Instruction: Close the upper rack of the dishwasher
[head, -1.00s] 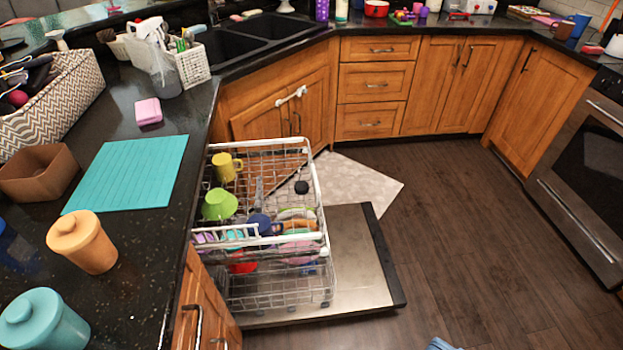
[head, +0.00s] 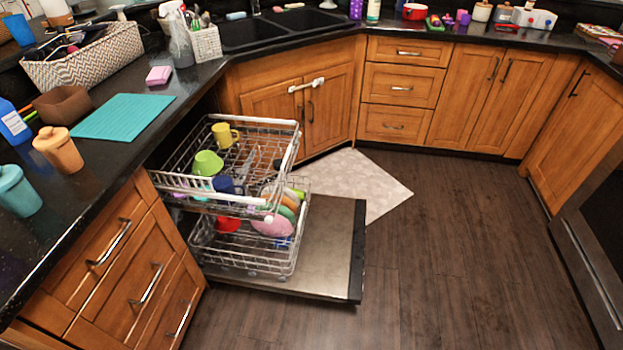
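The dishwasher's upper rack (head: 285,165) is a white wire basket, pulled out past the counter front. It holds a yellow mug (head: 225,134), a green cup (head: 207,163), a blue item and utensils. The lower rack (head: 258,263) is also out beneath it, with a red item (head: 229,224) and several plates. The dishwasher door (head: 335,240) lies folded down flat. The dishwasher's inside is mostly hidden under the counter. My gripper is not in view.
The black counter (head: 160,110) runs along the left, with a teal mat (head: 122,117) and canisters. Wooden drawers (head: 125,260) stand below it. Dark wood floor (head: 430,250) is clear to the right of the door. A light rug (head: 350,180) lies beyond it.

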